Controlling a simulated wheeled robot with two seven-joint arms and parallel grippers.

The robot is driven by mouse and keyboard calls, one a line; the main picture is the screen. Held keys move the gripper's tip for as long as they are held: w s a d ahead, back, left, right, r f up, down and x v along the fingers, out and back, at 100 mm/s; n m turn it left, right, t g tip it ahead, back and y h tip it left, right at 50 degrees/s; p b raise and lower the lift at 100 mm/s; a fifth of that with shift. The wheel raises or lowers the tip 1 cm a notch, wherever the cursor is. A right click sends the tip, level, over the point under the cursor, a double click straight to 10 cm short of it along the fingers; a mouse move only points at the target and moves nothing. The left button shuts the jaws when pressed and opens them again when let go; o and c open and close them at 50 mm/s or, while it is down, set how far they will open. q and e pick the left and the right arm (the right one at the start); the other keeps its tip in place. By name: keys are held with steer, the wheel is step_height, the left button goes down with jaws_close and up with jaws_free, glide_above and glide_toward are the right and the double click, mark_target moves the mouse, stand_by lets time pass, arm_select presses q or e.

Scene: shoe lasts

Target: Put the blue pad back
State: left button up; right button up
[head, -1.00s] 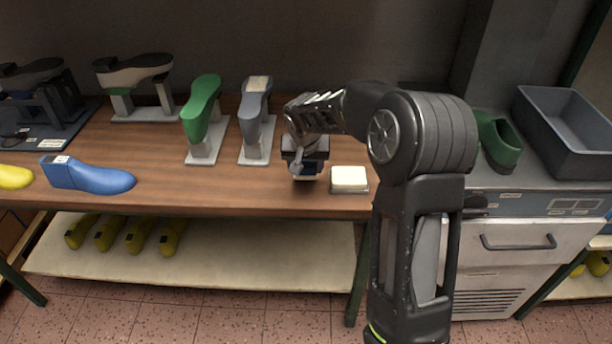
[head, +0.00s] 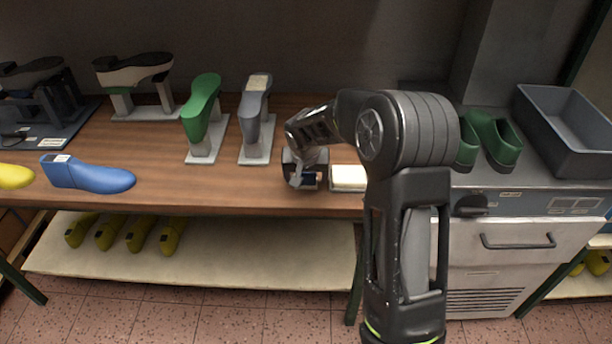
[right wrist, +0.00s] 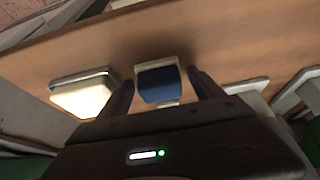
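The blue pad (right wrist: 160,84) shows in the right wrist view with a pale block or base at its far and near edges. My right gripper (right wrist: 160,76) has its two dark fingers on either side of the pad, with a narrow gap at each side; it looks open. In the head view my right gripper (head: 304,182) points down over the table's front part and hides most of the pad. A cream pad (head: 349,178) sits in a shallow tray just right of the gripper; it also shows in the right wrist view (right wrist: 84,97). My left gripper is out of view.
Green (head: 203,108) and grey (head: 252,108) shoe lasts stand on stands behind the gripper. A blue last (head: 90,176) lies at the left on the wooden table (head: 220,187). A grey bin (head: 565,125) and green shoes (head: 497,140) are at the right.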

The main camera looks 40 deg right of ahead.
steer(key=shift+r, duration=0.4)
steer(key=v, duration=1.1)
steer(key=shift+s+r+b, duration=0.2)
steer(key=shift+r+b, duration=0.05)
steer(key=shift+b, duration=0.2)
